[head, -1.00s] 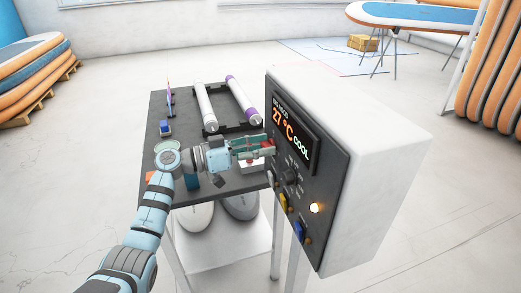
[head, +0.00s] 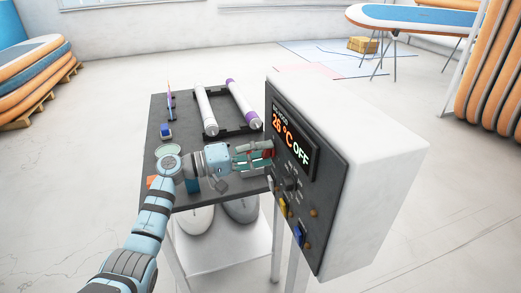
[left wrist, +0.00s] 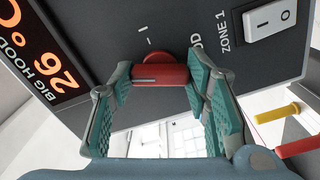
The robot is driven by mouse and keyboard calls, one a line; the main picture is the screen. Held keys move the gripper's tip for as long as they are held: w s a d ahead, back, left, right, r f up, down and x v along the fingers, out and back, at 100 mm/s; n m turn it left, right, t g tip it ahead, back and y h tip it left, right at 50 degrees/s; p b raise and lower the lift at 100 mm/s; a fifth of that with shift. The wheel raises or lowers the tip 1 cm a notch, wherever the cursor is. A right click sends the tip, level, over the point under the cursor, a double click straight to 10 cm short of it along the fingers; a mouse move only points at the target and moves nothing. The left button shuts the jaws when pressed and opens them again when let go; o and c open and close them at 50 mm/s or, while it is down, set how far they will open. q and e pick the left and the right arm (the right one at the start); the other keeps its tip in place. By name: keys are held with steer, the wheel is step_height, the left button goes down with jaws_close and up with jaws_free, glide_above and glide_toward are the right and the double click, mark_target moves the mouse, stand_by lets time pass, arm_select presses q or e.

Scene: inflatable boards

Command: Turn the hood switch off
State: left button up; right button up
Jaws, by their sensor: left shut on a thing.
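The hood control box (head: 365,150) is a white case with a dark front panel. Its display (head: 291,135) reads 26 °C and OFF. The red hood switch (left wrist: 160,74) is a knob with a bar handle, seen in the left wrist view between my fingers; only a sliver of red shows in the head view (head: 269,154). My left gripper (head: 264,153) is shut on this red switch at the panel's left edge. The amber lamp (head: 313,212) low on the panel is dark. My right gripper is not in view.
A white ZONE 1 rocker switch (left wrist: 270,18) sits beside the red switch. A black knob (head: 290,184), a yellow plug (head: 283,206) and a blue plug (head: 298,236) are lower on the panel. A dark table (head: 235,189) with two rolls on a rack stands behind my left arm.

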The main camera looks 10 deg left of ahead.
arm_select(q)
steer(key=shift+n+p, duration=0.9)
steer(key=shift+n, duration=1.2)
steer(key=o, duration=1.2)
steer(key=shift+a, duration=0.1)
steer(key=v, duration=1.2)
